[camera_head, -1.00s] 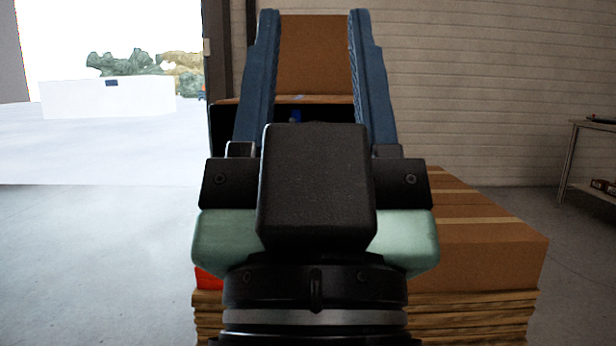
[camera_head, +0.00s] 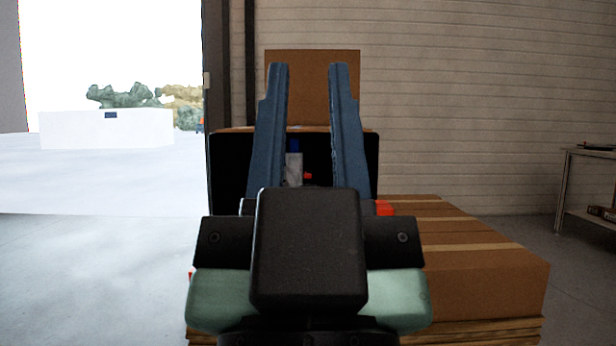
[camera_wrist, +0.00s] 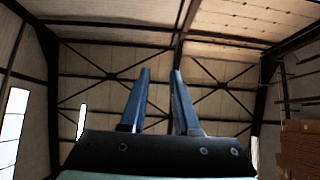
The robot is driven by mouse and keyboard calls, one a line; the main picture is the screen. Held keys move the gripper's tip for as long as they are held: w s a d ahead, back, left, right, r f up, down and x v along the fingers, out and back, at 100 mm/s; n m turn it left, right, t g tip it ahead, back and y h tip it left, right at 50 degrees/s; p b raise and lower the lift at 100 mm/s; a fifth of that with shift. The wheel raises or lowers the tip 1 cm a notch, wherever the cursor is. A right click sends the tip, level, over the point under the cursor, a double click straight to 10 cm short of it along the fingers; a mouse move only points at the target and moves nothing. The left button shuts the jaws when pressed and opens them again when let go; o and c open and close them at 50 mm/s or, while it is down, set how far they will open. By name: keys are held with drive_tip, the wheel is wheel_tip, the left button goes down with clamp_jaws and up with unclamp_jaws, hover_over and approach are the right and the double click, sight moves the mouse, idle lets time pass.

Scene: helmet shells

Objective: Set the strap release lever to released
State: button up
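My gripper (camera_head: 308,70) rises in the middle of the head view, its two blue fingers pointing up and apart with nothing between their tips. It also shows in the wrist view (camera_wrist: 160,73), with a gap between the fingers and only the wall and roof beyond. Behind the fingers in the head view is a black open case or panel (camera_head: 228,165). A small white and blue item (camera_head: 294,165) and a small red piece (camera_head: 308,176) show in front of it. I cannot tell whether either is the strap release lever. My gripper body hides what lies lower down.
A brown carton (camera_head: 312,85) stands behind the black case. A large taped carton (camera_head: 480,265) on wooden slats lies at right, with a red piece (camera_head: 384,208) near its back left. A shelf (camera_head: 590,185) stands far right. Open floor (camera_head: 90,270) lies at left.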

drive_tip(key=shift+r+p, duration=0.4)
drive_tip(key=shift+r, duration=0.15)
drive_tip(key=shift+c, duration=1.2)
wheel_tip(320, 180, up, 52)
drive_tip(key=p, duration=5.2)
clamp_jaws()
drive_tip(key=shift+f, duration=0.15)
